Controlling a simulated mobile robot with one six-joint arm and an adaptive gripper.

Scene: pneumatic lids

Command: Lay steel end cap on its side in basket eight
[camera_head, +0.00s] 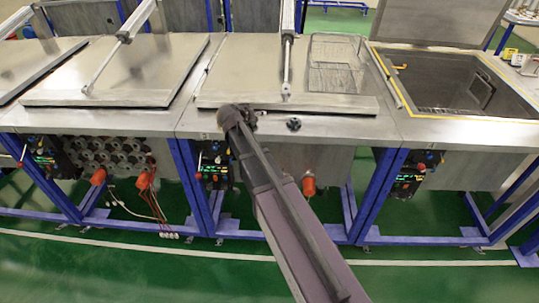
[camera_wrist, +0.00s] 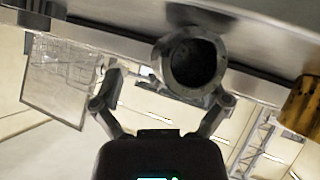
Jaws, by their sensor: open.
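My gripper (camera_wrist: 168,88) is open, its two fingers spread apart in the wrist view. A hollow round steel piece with a dark inside, which looks like the steel end cap (camera_wrist: 190,62), shows just beyond the fingers, nearer the right one. I cannot tell whether they touch. In the head view my gripper (camera_head: 245,114) is at the front edge of the middle bench, partly hidden by my arm. A wire basket (camera_head: 337,62) stands on that bench's lid at the back right; a wire mesh basket (camera_wrist: 62,75) also shows at left in the wrist view. No basket number is readable.
A small dark item (camera_head: 293,124) sits on the bench's front edge, right of my gripper. An open tank (camera_head: 450,85) with a raised lid (camera_head: 440,20) is at right. Lid rods (camera_head: 287,65) stand above the closed lids. A yellow-orange part (camera_wrist: 302,105) shows at right in the wrist view.

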